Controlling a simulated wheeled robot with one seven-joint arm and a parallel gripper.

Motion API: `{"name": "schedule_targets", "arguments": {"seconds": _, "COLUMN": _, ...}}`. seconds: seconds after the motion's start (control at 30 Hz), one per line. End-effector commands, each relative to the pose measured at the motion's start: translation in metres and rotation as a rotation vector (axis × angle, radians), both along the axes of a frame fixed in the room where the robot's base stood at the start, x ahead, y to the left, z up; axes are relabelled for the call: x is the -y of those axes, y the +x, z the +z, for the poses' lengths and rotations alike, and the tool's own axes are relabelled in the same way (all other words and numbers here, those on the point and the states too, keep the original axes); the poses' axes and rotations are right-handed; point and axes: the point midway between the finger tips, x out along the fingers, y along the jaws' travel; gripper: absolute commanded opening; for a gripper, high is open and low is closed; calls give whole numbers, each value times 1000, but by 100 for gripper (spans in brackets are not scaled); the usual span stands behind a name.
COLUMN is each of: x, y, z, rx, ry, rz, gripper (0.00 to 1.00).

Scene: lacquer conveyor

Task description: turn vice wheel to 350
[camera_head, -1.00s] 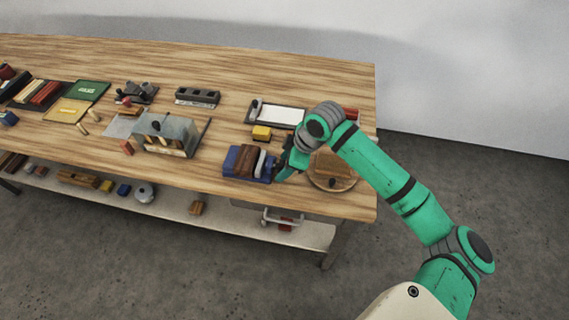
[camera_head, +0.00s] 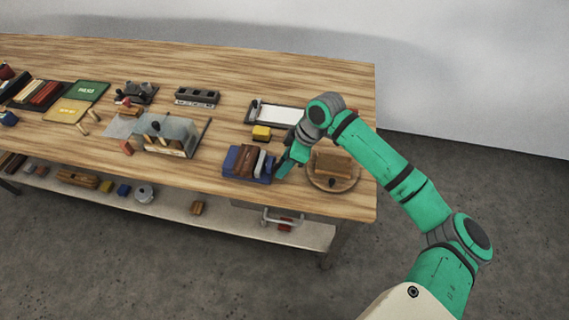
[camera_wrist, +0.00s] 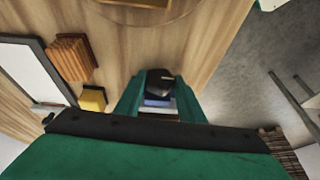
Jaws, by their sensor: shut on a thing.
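The vice (camera_head: 236,160) is blue with brown blocks and a grey plate between its ends, near the front edge of the bench. My gripper (camera_head: 282,169) is at its right end. In the wrist view my gripper (camera_wrist: 157,92) has its two green fingers on either side of a dark piece (camera_wrist: 158,80), which appears to be part of the vice wheel, and is shut on it. Blue and pale parts of the vice show just below that piece. The rest of the wheel is hidden by the fingers, and its angle cannot be read.
A round wooden board (camera_head: 335,186) carrying a brown block (camera_head: 333,164) lies right of my gripper. A yellow block (camera_head: 262,132) and a framed white panel (camera_head: 283,114) are behind the vice. A clear-sided box (camera_head: 178,133) stands to the left. The bench edge is close in front.

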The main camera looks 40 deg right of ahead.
Motion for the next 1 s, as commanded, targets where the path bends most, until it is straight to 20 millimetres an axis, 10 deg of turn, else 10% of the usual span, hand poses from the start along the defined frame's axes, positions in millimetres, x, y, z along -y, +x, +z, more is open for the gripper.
{"name": "schedule_targets", "arguments": {"seconds": 1.0, "x": 5, "y": 5, "z": -1, "rx": -266, "ry": 316, "rz": 1, "gripper": 13}}
